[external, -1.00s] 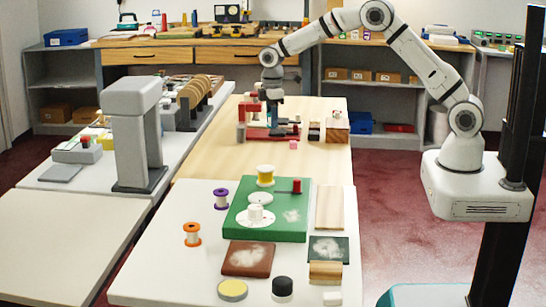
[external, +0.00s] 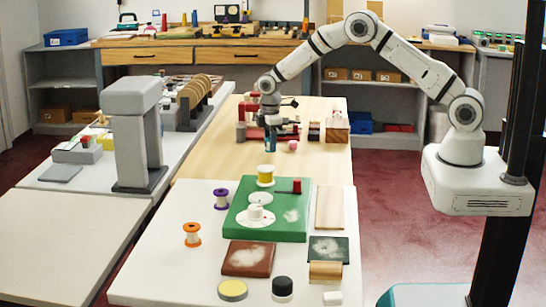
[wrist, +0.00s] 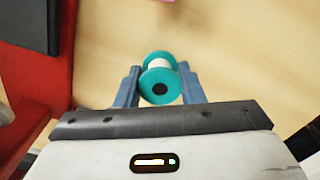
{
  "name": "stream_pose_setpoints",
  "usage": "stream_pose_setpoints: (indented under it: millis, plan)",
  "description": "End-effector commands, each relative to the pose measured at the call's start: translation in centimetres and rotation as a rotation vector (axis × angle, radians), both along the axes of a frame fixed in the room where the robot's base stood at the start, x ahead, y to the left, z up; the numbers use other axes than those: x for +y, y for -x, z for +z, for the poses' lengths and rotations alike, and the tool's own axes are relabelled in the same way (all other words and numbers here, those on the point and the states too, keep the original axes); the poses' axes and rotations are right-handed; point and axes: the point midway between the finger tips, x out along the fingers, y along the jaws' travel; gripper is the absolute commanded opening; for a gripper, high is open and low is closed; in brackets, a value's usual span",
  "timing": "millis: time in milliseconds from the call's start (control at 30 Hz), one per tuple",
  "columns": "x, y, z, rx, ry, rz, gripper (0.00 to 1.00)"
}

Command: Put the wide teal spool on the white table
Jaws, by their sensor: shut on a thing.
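The teal spool (wrist: 158,80) with a white middle sits between the two blue fingers of my gripper (wrist: 160,88) in the wrist view. The gripper is shut on it. The white table (external: 180,270) is at the front, nearer the camera than the wooden table.
On the white table are a green board (external: 290,233), an orange spool (external: 192,235), a purple spool (external: 221,199), a yellow spool (external: 265,175), a brown pad (external: 248,258) and several small items. Its left front part is bare. A grey post (external: 140,150) stands to the left.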

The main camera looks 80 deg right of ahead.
Motion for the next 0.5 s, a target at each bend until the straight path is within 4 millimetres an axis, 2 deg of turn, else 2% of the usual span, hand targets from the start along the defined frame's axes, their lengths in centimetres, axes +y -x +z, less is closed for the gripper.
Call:
stream_pose_setpoints:
  millis: [233, 267, 500]
  plan:
    - [-0.01, -0.03, -0.32, -0.001, 0.0, 0.0, 0.14]
    - [-0.01, -0.03, -0.3, -0.001, 0.0, 0.0, 0.36]
    - [-0.01, -0.03, -0.17, -0.001, 0.0, 0.0, 0.56]
